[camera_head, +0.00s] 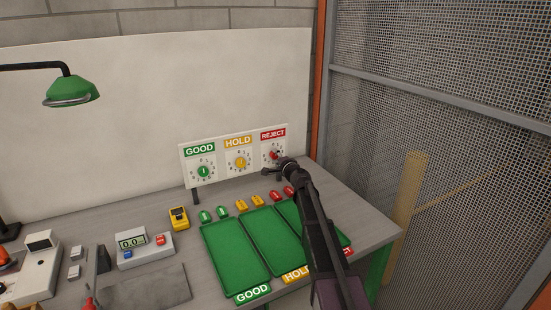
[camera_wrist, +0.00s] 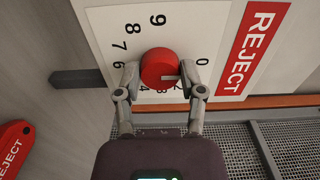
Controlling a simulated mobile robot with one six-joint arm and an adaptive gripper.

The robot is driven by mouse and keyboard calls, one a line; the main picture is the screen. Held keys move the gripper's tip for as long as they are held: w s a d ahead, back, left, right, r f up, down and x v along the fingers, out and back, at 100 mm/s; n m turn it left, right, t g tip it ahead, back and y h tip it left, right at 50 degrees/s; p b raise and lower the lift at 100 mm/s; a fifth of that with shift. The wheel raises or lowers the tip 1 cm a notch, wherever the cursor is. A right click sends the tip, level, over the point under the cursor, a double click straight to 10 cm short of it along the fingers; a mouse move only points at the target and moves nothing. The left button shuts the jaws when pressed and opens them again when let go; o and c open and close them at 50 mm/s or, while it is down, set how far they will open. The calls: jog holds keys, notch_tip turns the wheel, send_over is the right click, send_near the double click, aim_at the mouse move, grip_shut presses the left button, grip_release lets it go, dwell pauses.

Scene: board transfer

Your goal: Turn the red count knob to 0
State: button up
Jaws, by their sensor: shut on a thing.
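The red count knob (camera_wrist: 160,66) sits on the white dial under the REJECT label (camera_wrist: 253,48). My gripper (camera_wrist: 159,76) is shut on the knob, one finger on each side. A pale mark shows at the knob's lower right, towards the right finger; the exact number it points at is hard to tell. The 0 (camera_wrist: 202,61) is to the right of the knob, just above the right fingertip. The 6 to 9 are readable; the lower numbers are partly hidden by fingers and knob. In the head view, the knob (camera_head: 274,155) is at the board's right end.
The board (camera_head: 223,164) also carries a green GOOD knob (camera_head: 204,171) and a yellow HOLD knob (camera_head: 240,162). Below it are several coloured tokens and green trays (camera_head: 234,254) on the grey table. A wire mesh fence (camera_head: 450,130) stands close on the right.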

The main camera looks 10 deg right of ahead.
jog(key=shift+w, duration=0.15)
jog(key=o, duration=1.1)
jog(key=shift+o, duration=0.2)
jog(key=shift+s, duration=0.2)
jog(key=v, duration=1.1)
jog(key=shift+s, duration=0.35)
jog(key=shift+d+r, duration=0.1)
jog(key=shift+d, duration=0.05)
